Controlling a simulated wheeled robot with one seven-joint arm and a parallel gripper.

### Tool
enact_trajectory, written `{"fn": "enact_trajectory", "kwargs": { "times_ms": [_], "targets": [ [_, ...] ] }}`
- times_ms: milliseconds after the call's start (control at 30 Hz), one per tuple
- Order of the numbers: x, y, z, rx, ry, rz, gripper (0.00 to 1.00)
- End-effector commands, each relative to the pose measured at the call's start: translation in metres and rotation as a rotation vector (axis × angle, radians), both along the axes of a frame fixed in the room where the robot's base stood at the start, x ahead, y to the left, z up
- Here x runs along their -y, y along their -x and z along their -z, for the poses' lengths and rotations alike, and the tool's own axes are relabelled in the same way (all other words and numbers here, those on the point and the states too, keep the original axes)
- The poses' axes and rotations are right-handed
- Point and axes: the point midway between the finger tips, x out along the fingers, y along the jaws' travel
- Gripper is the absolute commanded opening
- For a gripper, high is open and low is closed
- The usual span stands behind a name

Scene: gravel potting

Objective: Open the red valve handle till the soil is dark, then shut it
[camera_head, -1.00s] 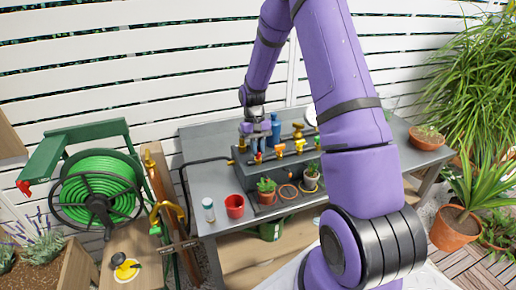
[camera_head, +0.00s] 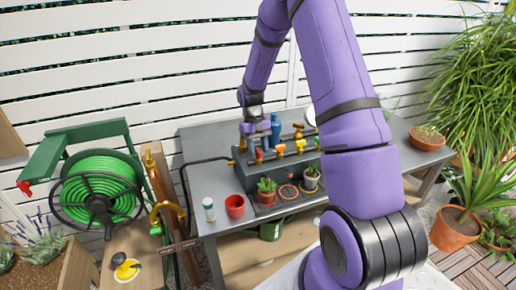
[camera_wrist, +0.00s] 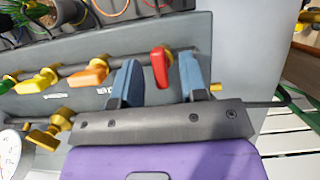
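The red valve handle (camera_wrist: 160,67) sits on a pipe in the wrist view, between the two blue fingers of my gripper (camera_wrist: 160,79). The fingers are apart, with gaps visible on both sides of the handle. In the head view the red handle (camera_head: 258,155) shows small below my gripper (camera_head: 251,140). Orange (camera_wrist: 90,75) and yellow (camera_wrist: 38,82) handles stand along the same pipe. A potted plant (camera_head: 267,190) and a pot of soil (camera_head: 289,191) stand below the valves. The soil is too small to judge its wetness.
A blue bottle (camera_head: 275,128) stands close to my gripper. A red cup (camera_head: 235,206) and a small jar (camera_head: 209,211) stand on the grey bench (camera_head: 205,178). A round gauge (camera_wrist: 9,150) is near the pipe. A green hose reel (camera_head: 98,190) stands left.

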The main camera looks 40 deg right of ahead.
Motion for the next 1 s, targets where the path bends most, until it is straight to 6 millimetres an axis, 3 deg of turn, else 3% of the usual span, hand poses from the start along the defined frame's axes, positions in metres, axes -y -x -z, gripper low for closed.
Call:
{"fn": "enact_trajectory", "kwargs": {
  "times_ms": [267,700,1000],
  "targets": [
    [0.001,-0.003,-0.007,0.001,0.001,0.001,0.39],
    [0.008,-0.031,-0.077,0.002,0.001,0.001,0.39],
    [0.011,-0.040,-0.099,0.000,0.000,0.000,0.39]
  ]
}}
